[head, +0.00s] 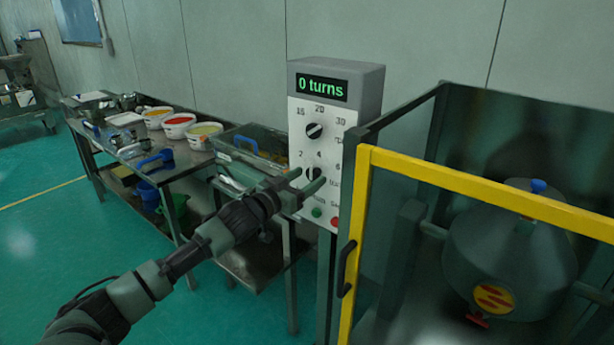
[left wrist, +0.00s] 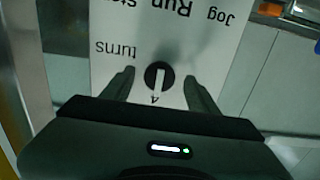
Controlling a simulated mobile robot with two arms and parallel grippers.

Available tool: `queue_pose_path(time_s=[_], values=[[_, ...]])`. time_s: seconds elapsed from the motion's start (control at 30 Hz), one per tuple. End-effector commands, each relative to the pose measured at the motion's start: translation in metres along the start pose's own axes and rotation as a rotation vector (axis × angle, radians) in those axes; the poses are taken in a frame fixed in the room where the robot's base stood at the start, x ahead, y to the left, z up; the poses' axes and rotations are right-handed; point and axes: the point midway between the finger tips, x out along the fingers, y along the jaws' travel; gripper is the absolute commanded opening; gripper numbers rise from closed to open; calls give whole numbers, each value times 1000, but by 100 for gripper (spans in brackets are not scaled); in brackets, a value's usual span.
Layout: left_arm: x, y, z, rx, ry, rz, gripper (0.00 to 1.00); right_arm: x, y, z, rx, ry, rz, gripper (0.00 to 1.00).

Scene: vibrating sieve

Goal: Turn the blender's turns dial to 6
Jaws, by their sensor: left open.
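The grey-and-white control box (head: 336,100) stands on a post, and its display (head: 321,88) reads "0 turns". The lower black dial (head: 312,174) has the marks 2, 4 and 6 around it. The left wrist view shows this turns dial (left wrist: 157,75) upside down, with its white line roughly in line with the 4. My left gripper (head: 307,181) is open in front of the dial. In the left wrist view its fingers (left wrist: 160,88) stand one on each side of the dial, with gaps. My right gripper is not in view.
An upper dial (head: 314,131) sits above, and green (head: 317,212) and red (head: 335,223) buttons below. A yellow-framed guard (head: 450,178) encloses the drum blender (head: 510,255) at the right. A steel table (head: 180,168) with bowls stands at the left.

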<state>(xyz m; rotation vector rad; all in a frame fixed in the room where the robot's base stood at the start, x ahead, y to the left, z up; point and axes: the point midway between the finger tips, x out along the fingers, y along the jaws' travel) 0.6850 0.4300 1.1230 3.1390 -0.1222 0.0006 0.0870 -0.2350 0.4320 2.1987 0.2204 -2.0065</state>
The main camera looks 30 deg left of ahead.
Motion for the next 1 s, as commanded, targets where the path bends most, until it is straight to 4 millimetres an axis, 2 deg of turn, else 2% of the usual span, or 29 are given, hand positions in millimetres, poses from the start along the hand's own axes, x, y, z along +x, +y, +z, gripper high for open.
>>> queue_pose_path(time_s=[0.37, 0.47, 0.5, 0.6, 1.0], values=[[5, 0, 1, 0, -1, 1, 60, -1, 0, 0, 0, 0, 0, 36], [5, 0, 1, 0, -1, 1, 34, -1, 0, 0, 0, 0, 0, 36], [5, 0, 1, 0, -1, 1, 23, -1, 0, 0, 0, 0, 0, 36], [5, 0, 1, 0, -1, 1, 0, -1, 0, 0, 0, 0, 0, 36], [5, 0, 0, 80, -1, 0, 0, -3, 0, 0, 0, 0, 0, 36]])
